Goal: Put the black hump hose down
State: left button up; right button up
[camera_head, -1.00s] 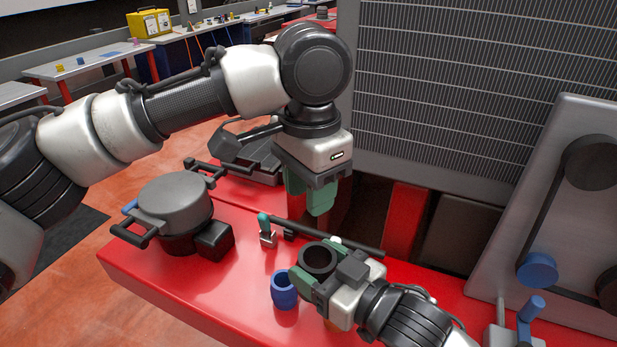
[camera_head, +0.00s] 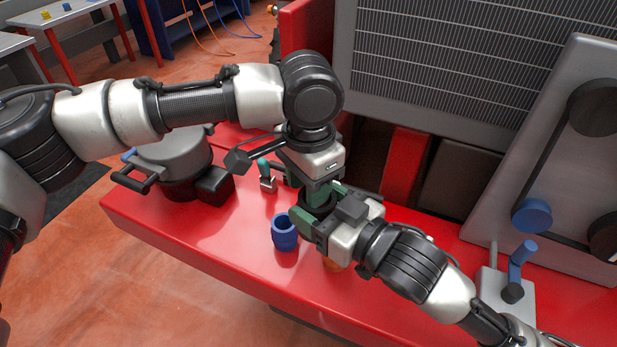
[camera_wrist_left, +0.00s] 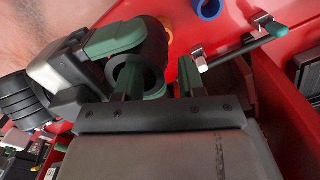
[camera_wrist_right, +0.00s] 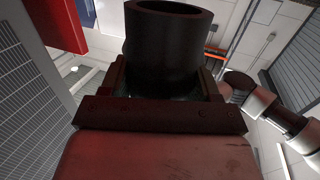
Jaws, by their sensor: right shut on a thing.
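The black hump hose (camera_head: 310,203) is between my two grippers above the red surface in the head view, mostly hidden. My right gripper (camera_head: 318,215) is shut on it. In the right wrist view the hose (camera_wrist_right: 170,48) stands out from the jaws. My left gripper (camera_head: 324,190) has come down at the hose from above. In the left wrist view its green fingers (camera_wrist_left: 160,80) are apart, one over the hose's opening (camera_wrist_left: 140,75) and the other just outside its wall. I cannot tell whether they touch it.
A blue ring-shaped piece (camera_head: 285,234) stands on the red surface (camera_head: 235,250) close by. An orange piece (camera_head: 332,266) is partly hidden under my right gripper. A teal-handled lever clamp (camera_head: 267,180) and a grey lidded housing (camera_head: 172,153) stand to the left. The front left surface is clear.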

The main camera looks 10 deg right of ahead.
pick_arm(q)
grip_shut()
pick_arm(e)
jog(key=o, duration=1.5)
jog(key=shift+f, duration=0.1)
